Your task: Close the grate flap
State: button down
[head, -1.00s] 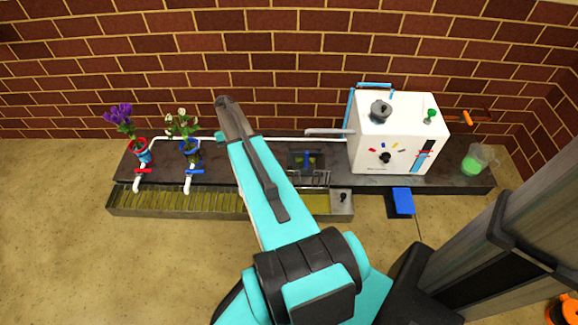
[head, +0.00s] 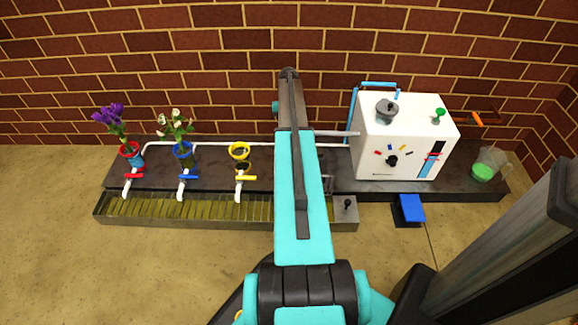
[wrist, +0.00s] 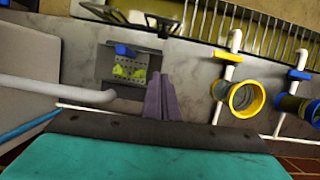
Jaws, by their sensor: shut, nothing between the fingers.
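The trough (head: 170,222) with its slatted grate runs along the front of the dark counter in the head view. Its right part is hidden behind my arm. In the wrist view, a dark wire-like frame (wrist: 105,13), which looks like the grate flap, shows at the top edge beside the slats (wrist: 205,22). It is partly cut off, and I cannot tell its angle. My gripper (wrist: 162,98) is shut and empty, with its fingers over the grey counter, apart from that frame. In the head view the fingers are hidden by the arm.
A square recess (wrist: 128,68) holds blue and yellow-green pieces. A yellow ring holder (head: 239,151), white taps and two flower vases stand left. A white machine (head: 405,140) and a beaker of green liquid (head: 486,165) stand right. A blue pedal (head: 410,208) sits in front.

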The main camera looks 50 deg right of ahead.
jog(key=b+x, duration=0.4)
jog(key=x, duration=0.6)
jog(key=shift+s+a+f, duration=0.15)
jog(key=shift+a, duration=0.05)
jog(key=shift+s+a+r+b, duration=0.1)
jog(key=shift+s+a+b, duration=0.45)
jog(key=shift+a, duration=0.15)
jog(key=shift+s+a+r+b, duration=0.15)
jog(key=shift+s+a+b, duration=0.25)
jog(key=shift+s+a, duration=0.25)
jog(key=shift+w+a, duration=0.1)
jog(key=shift+a, duration=0.1)
